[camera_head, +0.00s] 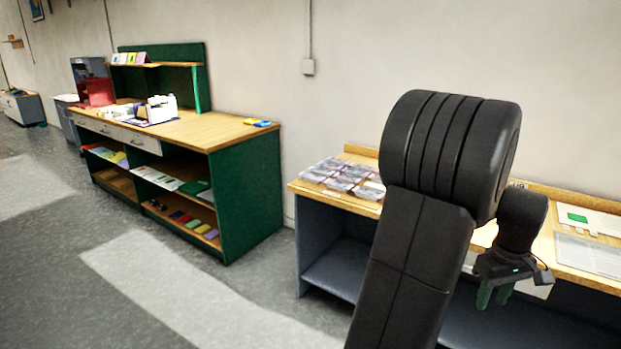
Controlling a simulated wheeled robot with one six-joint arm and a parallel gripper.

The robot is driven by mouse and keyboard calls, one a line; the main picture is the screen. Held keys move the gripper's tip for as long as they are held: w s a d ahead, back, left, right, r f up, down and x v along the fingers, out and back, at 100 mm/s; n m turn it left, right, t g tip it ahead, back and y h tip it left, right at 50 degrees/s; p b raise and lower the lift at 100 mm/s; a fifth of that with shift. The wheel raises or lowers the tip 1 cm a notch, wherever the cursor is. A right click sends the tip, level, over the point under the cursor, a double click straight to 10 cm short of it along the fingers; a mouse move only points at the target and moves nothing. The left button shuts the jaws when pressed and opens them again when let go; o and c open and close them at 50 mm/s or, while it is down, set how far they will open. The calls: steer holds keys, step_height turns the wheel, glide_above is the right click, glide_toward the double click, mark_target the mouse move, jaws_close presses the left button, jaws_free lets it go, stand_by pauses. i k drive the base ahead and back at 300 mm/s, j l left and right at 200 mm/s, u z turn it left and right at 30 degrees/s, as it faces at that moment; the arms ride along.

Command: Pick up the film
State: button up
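No sheet is plainly marked as the film. A clear, flat sheet (592,256) lies on the wooden table at the right and may be it. Several clear plastic packets (345,176) lie at that table's left end. My gripper (495,297) hangs at the front edge of the table, left of the clear sheet. Its two green fingers point down with a small gap between them, and I see nothing held. My dark arm hides the middle of the table.
The right table (310,190) has a grey lower shelf (338,270). A white sheet with a green square (577,217) lies at its back right. A green workbench (245,195) with stocked shelves stands at the left. The floor between is clear.

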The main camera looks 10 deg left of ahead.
mark_target(340, 176)
steer(key=i+l+u, duration=0.15)
steer(key=i+u, duration=0.3)
steer(key=i+l+u, duration=0.3)
steer(key=i+u, duration=0.2)
steer(key=i+l+u, duration=0.3)
steer(key=l+u, duration=0.15)
steer(key=i+l, duration=0.45)
steer(key=l, duration=0.3)
steer(key=i+l+u, duration=0.1)
steer(key=i+l, duration=0.35)
steer(key=l, duration=0.3)
